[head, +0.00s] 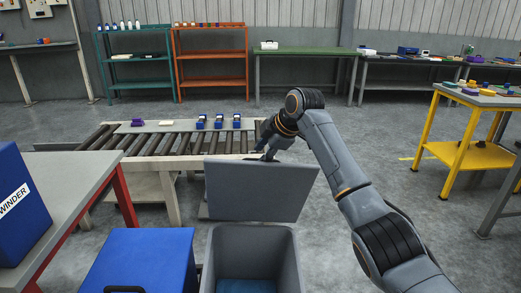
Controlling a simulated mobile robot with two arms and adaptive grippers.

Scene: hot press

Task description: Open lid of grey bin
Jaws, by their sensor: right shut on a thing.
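The grey bin (287,262) stands at the bottom centre with its top open; something blue shows at its bottom. Its grey lid (258,190) is raised and stands up at the far side of the opening, its broad face toward me. My right gripper (268,155) is shut on the lid at its upper edge; the fingertips are small and partly hidden behind it. My right arm reaches in from the lower right. My left gripper is not in view.
A blue bin (140,258) with a dark handle stands left of the grey bin. A workbench (75,187) with a blue winder box (20,195) is at the left. A roller conveyor (125,144) lies behind the lid. A yellow table (470,150) is at the right.

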